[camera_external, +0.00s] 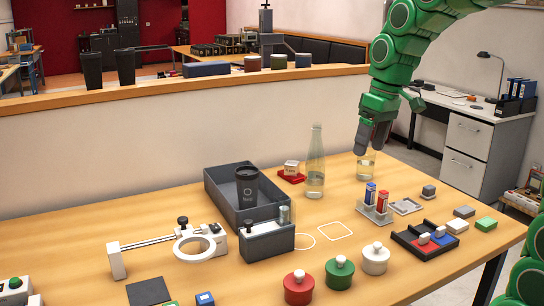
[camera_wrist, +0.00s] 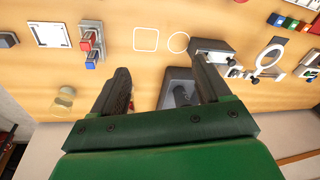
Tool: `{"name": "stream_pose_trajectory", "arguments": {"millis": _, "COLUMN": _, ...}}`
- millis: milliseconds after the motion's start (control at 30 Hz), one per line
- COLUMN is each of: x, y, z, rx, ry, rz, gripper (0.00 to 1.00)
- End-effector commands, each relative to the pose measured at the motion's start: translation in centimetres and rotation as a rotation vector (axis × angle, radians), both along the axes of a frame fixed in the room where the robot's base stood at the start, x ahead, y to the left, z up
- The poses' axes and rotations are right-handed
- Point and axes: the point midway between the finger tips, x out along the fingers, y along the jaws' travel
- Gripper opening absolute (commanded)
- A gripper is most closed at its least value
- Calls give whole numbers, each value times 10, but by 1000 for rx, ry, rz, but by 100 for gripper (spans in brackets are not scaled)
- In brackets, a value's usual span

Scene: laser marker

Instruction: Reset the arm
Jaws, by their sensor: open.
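My green arm comes in from the upper right of the external view. My gripper (camera_external: 372,137) hangs over the back of the wooden table (camera_external: 400,288), above and close to a glass (camera_external: 366,165) with yellowish liquid. In the wrist view my gripper (camera_wrist: 165,82) shows two dark fingers spread wide apart, with nothing between them. The glass (camera_wrist: 66,98) lies left of the fingers in that view, apart from them. Part of the grey bin (camera_wrist: 176,77) shows between and behind the fingers.
A tall clear bottle (camera_external: 315,165) stands left of my gripper. A grey bin (camera_external: 215,187) holds a black cup (camera_external: 247,186). Red and blue blocks in a holder (camera_external: 376,213) stand in front. Several lidded pots (camera_external: 339,273) are near the front. A low wall (camera_external: 150,150) runs behind.

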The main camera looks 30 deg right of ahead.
Motion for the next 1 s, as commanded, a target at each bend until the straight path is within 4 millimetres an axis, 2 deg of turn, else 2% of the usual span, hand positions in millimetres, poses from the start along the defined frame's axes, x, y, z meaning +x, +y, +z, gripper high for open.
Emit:
{"name": "stream_pose_trajectory", "arguments": {"millis": 33, "x": -17, "y": -3, "z": -1, "rx": -7, "ry": 16, "rz": -16, "gripper": 77}}
{"name": "stream_pose_trajectory", "arguments": {"millis": 100, "x": -38, "y": -7, "z": -4, "rx": -19, "ry": 42, "rz": -41, "gripper": 77}}
{"name": "stream_pose_trajectory", "arguments": {"millis": 700, "x": -218, "y": -43, "z": -35, "rx": -137, "ry": 232, "rz": -262, "gripper": 77}}
{"name": "stream_pose_trajectory", "arguments": {"millis": 900, "x": -254, "y": -50, "z": -45, "rx": -166, "ry": 270, "rz": -310, "gripper": 77}}
{"name": "stream_pose_trajectory", "arguments": {"millis": 1000, "x": -257, "y": -51, "z": -46, "rx": -169, "ry": 273, "rz": -315, "gripper": 77}}
